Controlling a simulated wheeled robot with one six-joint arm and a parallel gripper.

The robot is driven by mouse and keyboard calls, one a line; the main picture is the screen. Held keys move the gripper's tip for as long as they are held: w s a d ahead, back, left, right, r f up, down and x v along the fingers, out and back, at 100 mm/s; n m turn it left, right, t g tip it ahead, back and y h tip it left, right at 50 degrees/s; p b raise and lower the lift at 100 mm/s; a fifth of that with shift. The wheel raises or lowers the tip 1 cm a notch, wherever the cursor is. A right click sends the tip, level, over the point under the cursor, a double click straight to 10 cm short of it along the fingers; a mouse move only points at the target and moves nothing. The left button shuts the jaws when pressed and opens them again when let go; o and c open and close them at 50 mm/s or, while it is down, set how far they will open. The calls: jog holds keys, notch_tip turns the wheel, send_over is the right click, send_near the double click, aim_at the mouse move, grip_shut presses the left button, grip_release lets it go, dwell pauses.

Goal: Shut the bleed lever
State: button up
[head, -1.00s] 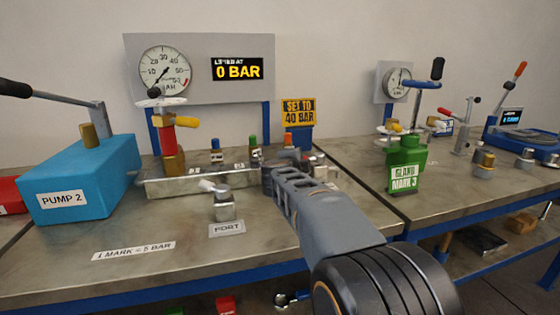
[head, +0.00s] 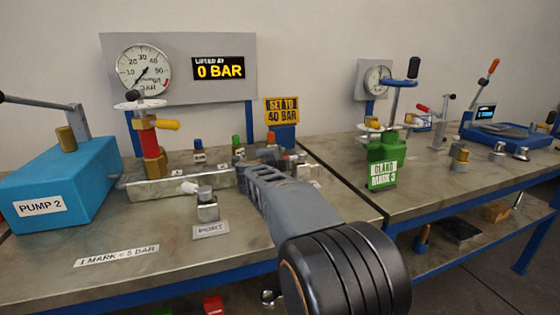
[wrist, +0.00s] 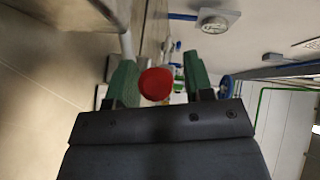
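My gripper shows in the wrist view (wrist: 156,84) with two green fingers apart. A rounded red end (wrist: 156,84) appears between them, close to the left finger, with a gap to the right finger; contact cannot be told. I cannot tell for sure whether this is the bleed lever. In the head view my arm reaches over the bench, and the fingertips cannot be made out. No label naming the bleed lever is readable.
The display (head: 219,69) reads 0 BAR beside a round gauge (head: 144,69). Blue PUMP 2 (head: 60,180) stands at left. Several small capped fittings stand behind my arm. The front bench top is mostly clear.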

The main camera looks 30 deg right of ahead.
jog(key=shift+o, duration=0.2)
jog(key=p+v, duration=0.3)
jog(key=v, duration=1)
jog(key=shift+s+a, duration=0.25)
jog(key=shift+a, duration=0.05)
jog(key=shift+r, duration=0.1)
